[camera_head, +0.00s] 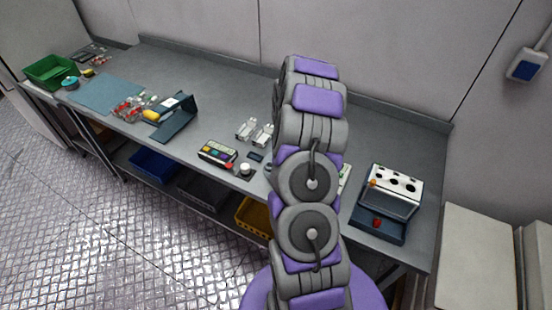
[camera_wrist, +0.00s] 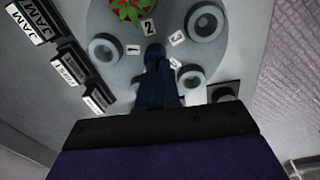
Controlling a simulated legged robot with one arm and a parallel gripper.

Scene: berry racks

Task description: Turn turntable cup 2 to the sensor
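The turntable (camera_wrist: 136,68) is a grey disc seen from above in the wrist view, with several grey ring-shaped cups and white number tags. The tag 2 (camera_wrist: 149,28) lies at the top, beside a cup holding a red berry with green leaves (camera_wrist: 127,9). Empty cups show at the left (camera_wrist: 92,51), upper right (camera_wrist: 191,27) and lower right (camera_wrist: 181,79). My gripper (camera_wrist: 154,50) points down over the disc's middle, its dark fingers together with no gap or object visible. Contact cannot be told. In the head view my arm hides the turntable. I cannot surely identify the sensor.
Black jars or boxes labelled JAM (camera_wrist: 32,22) line the left of the wrist view. A dark square piece (camera_wrist: 226,92) sits right of the disc. In the head view, a holed stand (camera_head: 397,183) is right of my arm and a button box (camera_head: 217,153) left.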

